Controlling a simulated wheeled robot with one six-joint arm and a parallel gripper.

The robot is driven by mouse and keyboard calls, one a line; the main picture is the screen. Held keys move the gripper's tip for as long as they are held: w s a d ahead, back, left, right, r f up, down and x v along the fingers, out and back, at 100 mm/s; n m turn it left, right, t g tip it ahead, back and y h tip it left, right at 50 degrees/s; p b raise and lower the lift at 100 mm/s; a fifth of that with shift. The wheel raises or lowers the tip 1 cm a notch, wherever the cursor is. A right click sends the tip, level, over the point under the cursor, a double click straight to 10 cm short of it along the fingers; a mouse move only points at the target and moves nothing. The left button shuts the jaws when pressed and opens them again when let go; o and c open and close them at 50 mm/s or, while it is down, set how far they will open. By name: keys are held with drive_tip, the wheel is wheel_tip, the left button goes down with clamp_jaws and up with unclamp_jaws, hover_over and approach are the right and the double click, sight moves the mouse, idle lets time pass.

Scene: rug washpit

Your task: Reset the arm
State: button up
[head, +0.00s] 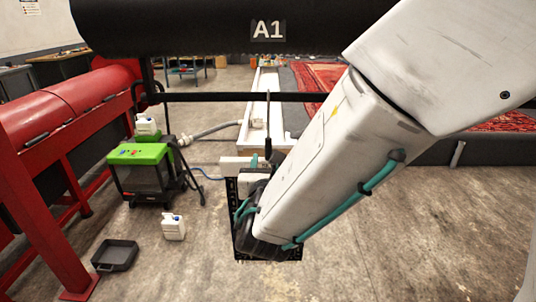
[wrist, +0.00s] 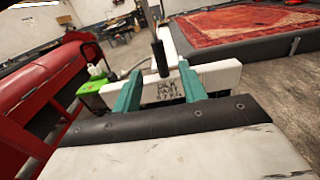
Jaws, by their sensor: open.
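My gripper (wrist: 160,72) is open, with its two teal fingers apart in the wrist view. A white block (wrist: 218,76) with dark lettering lies across the view just beyond the fingers. A black upright rod (wrist: 157,45) meets the top of the block. I cannot tell whether the fingers touch the block. In the head view my arm reaches down from the upper right and hides most of the gripper. The white block (head: 234,163) and the rod (head: 268,140) show past the arm's end, below a black horizontal bar (head: 205,97).
A black roller (head: 170,28) marked A1 spans the top. A red machine (head: 80,120) stands at left, beside a green-topped unit (head: 142,155). A white jug (head: 173,227) and a black tray (head: 115,255) are on the floor. A red rug (head: 322,78) lies behind.

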drive_tip(key=s+d+f+m+g+h, duration=0.1)
drive_tip(key=s+d+m+g+h, duration=0.5)
drive_tip(key=d+m, duration=0.45)
drive_tip(key=s+d+f+m+g+h, duration=0.1)
drive_tip(key=s+d+m+g+h, duration=0.2)
drive_tip(key=s+d+m+g, duration=0.6)
drive_tip(key=s+d+r+m+y, duration=0.2)
drive_tip(key=s+d+m+y, duration=0.1)
drive_tip(key=s+m, duration=0.3)
drive_tip(key=s+d+r+m+g+y, duration=0.1)
drive_tip(key=s+d+r+m+y, duration=0.1)
drive_tip(key=s+m+y, duration=0.4)
drive_tip(key=d+m, duration=0.1)
drive_tip(key=m, duration=0.3)
drive_tip(key=shift+s+r+g+y, duration=0.15)
drive_tip(key=shift+s+g+y, duration=0.15)
